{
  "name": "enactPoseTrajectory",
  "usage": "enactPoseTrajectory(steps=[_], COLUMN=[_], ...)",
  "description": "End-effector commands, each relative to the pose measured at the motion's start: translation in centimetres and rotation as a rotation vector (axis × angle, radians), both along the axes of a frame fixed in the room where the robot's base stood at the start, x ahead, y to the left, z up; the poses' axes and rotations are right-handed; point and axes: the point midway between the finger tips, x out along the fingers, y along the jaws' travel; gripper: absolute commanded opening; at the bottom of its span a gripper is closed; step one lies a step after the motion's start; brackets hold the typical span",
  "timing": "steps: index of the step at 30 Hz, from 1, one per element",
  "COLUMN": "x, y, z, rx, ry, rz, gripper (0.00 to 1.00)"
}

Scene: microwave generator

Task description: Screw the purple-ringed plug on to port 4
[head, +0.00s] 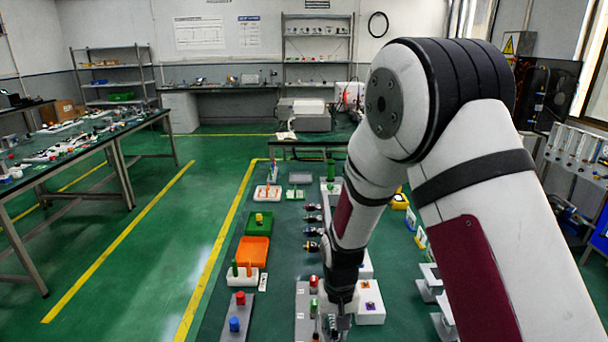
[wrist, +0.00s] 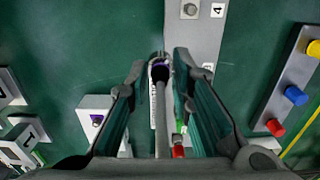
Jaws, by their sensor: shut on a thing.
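In the wrist view my gripper (wrist: 161,62) is shut on the purple-ringed plug (wrist: 160,73), whose grey cable runs down between the fingers toward the camera. The fingers hide the plug's sides. Port 4 (wrist: 189,9) is a round metal fitting on the grey plate (wrist: 205,38), beside a white label with a 4 (wrist: 217,10). The plug is below and left of port 4 in this view, apart from it, over the plate's left edge. In the head view my gripper (head: 338,322) points down over the table, and the plug cannot be made out there.
A grey strip with yellow, blue and red knobs (wrist: 295,95) lies to the right in the wrist view. A white box with a purple mark (wrist: 96,119) and numbered white blocks (wrist: 22,140) are left. An orange tray (head: 254,251) stands further left in the head view. Green table is bare left of port 4.

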Motion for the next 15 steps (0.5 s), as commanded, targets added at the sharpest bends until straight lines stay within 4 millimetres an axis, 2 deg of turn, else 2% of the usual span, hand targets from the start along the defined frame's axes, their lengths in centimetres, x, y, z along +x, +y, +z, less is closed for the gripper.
enactPoseTrajectory(steps=[6, 15], x=[-1.22, -1.32], y=[1.03, 1.17], z=[-0.02, -0.13], rx=[0.000, 0.000], ry=[-0.001, -0.001], rz=[0.002, 0.000], gripper=[0.00, 0.00])
